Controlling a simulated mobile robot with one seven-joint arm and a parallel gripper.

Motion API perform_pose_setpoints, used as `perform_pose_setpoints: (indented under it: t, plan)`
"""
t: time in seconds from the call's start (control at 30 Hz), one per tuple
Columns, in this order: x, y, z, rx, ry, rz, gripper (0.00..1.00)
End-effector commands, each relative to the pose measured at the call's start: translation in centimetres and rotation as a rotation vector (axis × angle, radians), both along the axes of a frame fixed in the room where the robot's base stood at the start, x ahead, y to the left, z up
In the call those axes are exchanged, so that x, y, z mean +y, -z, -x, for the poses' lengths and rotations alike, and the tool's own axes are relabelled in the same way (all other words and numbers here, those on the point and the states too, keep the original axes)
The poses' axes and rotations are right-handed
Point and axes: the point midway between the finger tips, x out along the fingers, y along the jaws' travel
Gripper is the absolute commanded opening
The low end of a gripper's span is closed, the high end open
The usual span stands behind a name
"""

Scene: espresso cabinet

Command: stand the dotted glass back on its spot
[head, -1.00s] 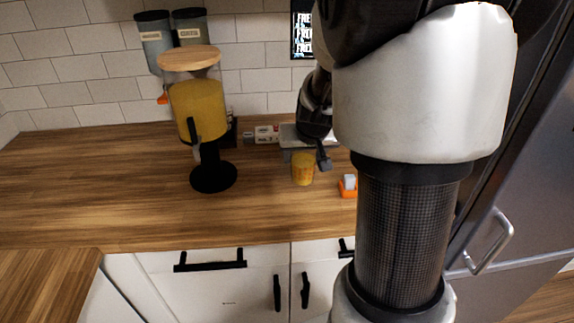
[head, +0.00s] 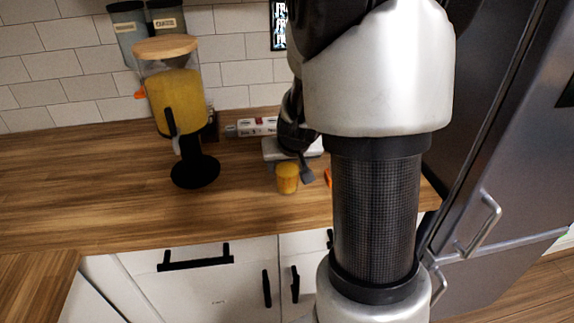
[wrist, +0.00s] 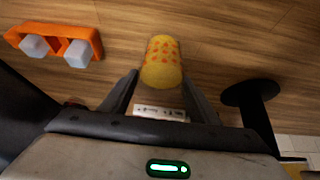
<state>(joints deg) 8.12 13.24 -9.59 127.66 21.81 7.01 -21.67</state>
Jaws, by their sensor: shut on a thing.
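The dotted glass (head: 288,179) is yellow-orange with orange dots; the dots show in the wrist view (wrist: 162,65). My gripper (wrist: 161,75) is shut on the glass, with one finger on each side. In the head view my gripper (head: 300,172) is partly hidden behind my arm. The glass looks upright over the counter's middle. I cannot tell whether its base touches the wood. No marked spot for it is visible.
A dispenser with yellow contents (head: 178,105) stands left on a black foot (wrist: 250,93). An orange holder with two whitish pieces (wrist: 88,36) lies to the other side. The wooden counter (head: 90,190) is clear at left and front.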

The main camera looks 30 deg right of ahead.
Motion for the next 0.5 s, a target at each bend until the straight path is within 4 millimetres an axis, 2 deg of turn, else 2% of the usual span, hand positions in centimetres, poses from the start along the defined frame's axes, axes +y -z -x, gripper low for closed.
perform_pose_setpoints:
  t: [0.03, 0.07, 0.13, 0.5]
  plan:
    - [-0.02, 0.25, -0.04, -0.001, 0.0, 0.0, 0.23]
    - [0.0, 0.12, 0.0, 0.0, 0.0, 0.0, 0.6]
    - [0.0, 0.09, 0.0, 0.0, 0.0, 0.0, 0.72]
    - [0.0, -0.37, 0.0, 0.0, 0.0, 0.0, 0.74]
